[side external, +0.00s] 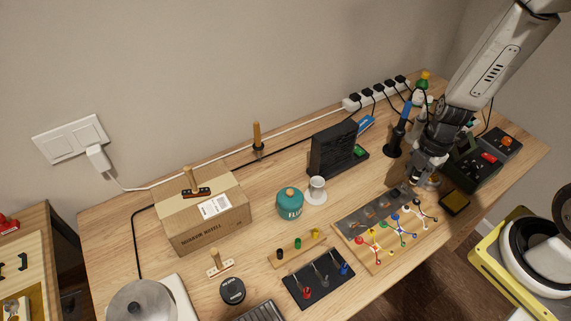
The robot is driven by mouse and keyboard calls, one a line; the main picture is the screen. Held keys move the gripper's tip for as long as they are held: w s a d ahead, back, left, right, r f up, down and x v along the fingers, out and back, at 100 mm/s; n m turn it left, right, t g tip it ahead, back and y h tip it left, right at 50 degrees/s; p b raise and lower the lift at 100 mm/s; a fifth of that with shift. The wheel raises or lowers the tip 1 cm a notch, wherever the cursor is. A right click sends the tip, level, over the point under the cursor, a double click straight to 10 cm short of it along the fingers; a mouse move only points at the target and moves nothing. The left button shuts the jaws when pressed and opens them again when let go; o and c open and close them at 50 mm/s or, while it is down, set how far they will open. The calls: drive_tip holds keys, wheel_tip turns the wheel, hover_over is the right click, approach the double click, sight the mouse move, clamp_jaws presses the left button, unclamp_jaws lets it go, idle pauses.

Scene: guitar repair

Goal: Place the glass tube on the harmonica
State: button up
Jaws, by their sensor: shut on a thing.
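My gripper (412,184) is at the right, low over the right end of a wooden board. It is shut on a small pale thing that appears to be the glass tube; the fingers and the distance hide most of it. A grooved silver-grey object (260,312) is cut off by the bottom edge and may be the harmonica, but I cannot tell for sure. My gripper is well to the right of it and farther back.
The wooden board (377,262) holds a dark strip and coloured cables. Nearby are a black mat (322,292) with coloured-handled tools, a teal canister (290,204), a white cup (317,184), a black speaker-like box (333,150) and a cardboard box (207,222). A toolbox (470,165) stands right of my gripper.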

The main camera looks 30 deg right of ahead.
drive_tip(key=w+d+m+t, duration=0.1)
drive_tip(key=w+d+m, duration=0.25)
drive_tip(key=w, duration=0.45)
drive_tip(key=w+d+m, duration=0.2)
drive_tip(key=w+m, duration=0.2)
drive_tip(key=w, duration=0.5)
drive_tip(key=m+h, duration=0.2)
drive_tip(key=m, duration=0.8)
hover_over(361, 122)
drive_tip(key=shift+s+t, duration=0.25)
drive_tip(key=shift+t, duration=0.15)
drive_tip(key=shift+f, duration=4.95)
drive_tip(key=shift+f, duration=0.15)
drive_tip(key=o, duration=0.9)
drive_tip(key=shift+o, duration=0.2)
